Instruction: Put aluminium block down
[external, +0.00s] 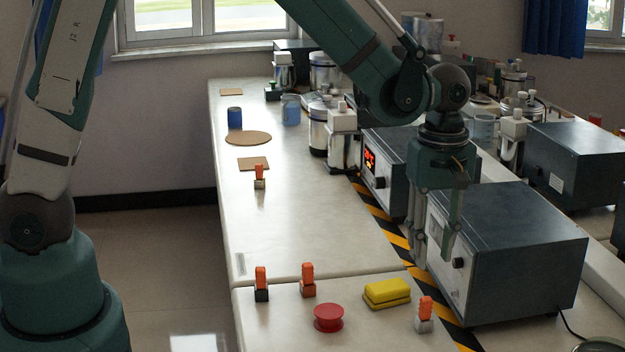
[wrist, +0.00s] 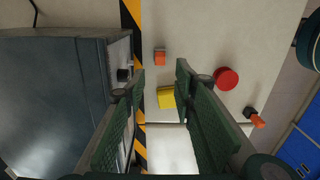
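A pale grey metal block with an orange top (external: 424,316), which looks like the aluminium one, stands upright on the near bench beside the striped strip. In the wrist view, an orange-topped block (wrist: 159,57) beside the strip appears to be the same one. My gripper (external: 433,250) hangs above the bench near the front of a dark instrument box. Its fingers (wrist: 159,72) are apart, with nothing held between them. Other orange-topped blocks stand upright: a dark one (external: 261,293), a brownish one (external: 308,289) and a brass-coloured one (external: 259,184) farther back.
A yellow sponge-like pad (external: 387,293) and a red disc (external: 328,318) lie near the blocks. Dark instrument boxes (external: 515,250) line the right side. A blue can (external: 235,118) and cork mats (external: 248,138) are farther back. The bench's middle left is clear.

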